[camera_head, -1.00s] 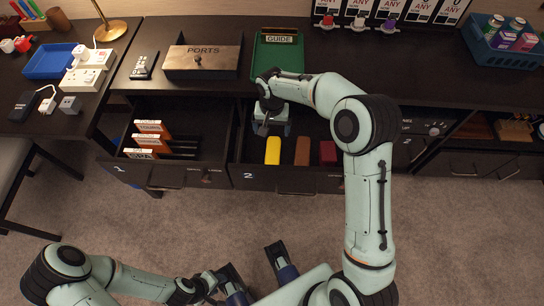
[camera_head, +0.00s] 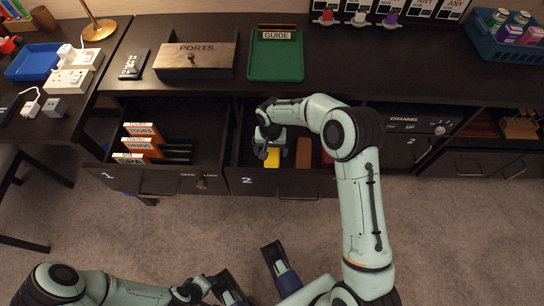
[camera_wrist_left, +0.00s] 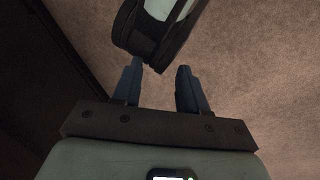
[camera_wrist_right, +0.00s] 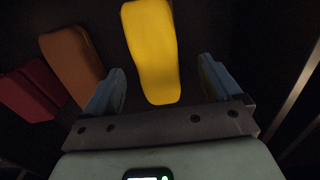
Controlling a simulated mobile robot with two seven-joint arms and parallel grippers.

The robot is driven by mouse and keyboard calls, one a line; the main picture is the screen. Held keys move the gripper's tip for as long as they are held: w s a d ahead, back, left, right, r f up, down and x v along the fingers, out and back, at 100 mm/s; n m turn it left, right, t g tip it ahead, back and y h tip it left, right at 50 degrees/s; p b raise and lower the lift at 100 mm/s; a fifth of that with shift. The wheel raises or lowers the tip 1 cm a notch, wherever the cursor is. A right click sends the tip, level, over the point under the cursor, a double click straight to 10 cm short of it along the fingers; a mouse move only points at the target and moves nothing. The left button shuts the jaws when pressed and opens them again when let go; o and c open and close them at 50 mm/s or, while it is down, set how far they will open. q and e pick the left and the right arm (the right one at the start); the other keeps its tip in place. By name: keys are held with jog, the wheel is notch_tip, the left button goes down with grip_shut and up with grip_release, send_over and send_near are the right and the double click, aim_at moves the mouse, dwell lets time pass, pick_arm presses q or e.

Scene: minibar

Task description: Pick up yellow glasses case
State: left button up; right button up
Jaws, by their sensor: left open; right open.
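The yellow glasses case (camera_head: 272,158) lies in the open drawer marked 2, partly hidden by my right gripper in the head view. In the right wrist view the yellow case (camera_wrist_right: 153,50) lies ahead, its near end between the line of the two open fingers. My right gripper (camera_head: 272,150) is open and reaches down into the drawer over the case; I see no contact. It shows in the right wrist view (camera_wrist_right: 161,85). My left gripper (camera_wrist_left: 160,85) is open and empty, low above the carpet, near part of my own body.
A brown case (camera_wrist_right: 73,64) and a dark red case (camera_wrist_right: 33,90) lie beside the yellow one. The drawer front (camera_head: 262,184) bounds the space. The left drawer holds orange-labelled files (camera_head: 145,142). A green tray (camera_head: 276,62) and PORTS box (camera_head: 196,60) stand on the counter.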

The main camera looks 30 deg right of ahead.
aim_at(272, 154)
jog(key=f, duration=0.3)
jog(key=f+b, duration=0.1)
jog(key=shift+d+f, duration=0.15)
jog(key=shift+d, duration=0.1)
pick_arm(q)
jog(key=shift+w+a+f, duration=0.4)
jog(key=shift+w+f, duration=0.2)
jog(key=shift+w, duration=0.15)
pick_arm(e)
jog(key=c, duration=1.1)
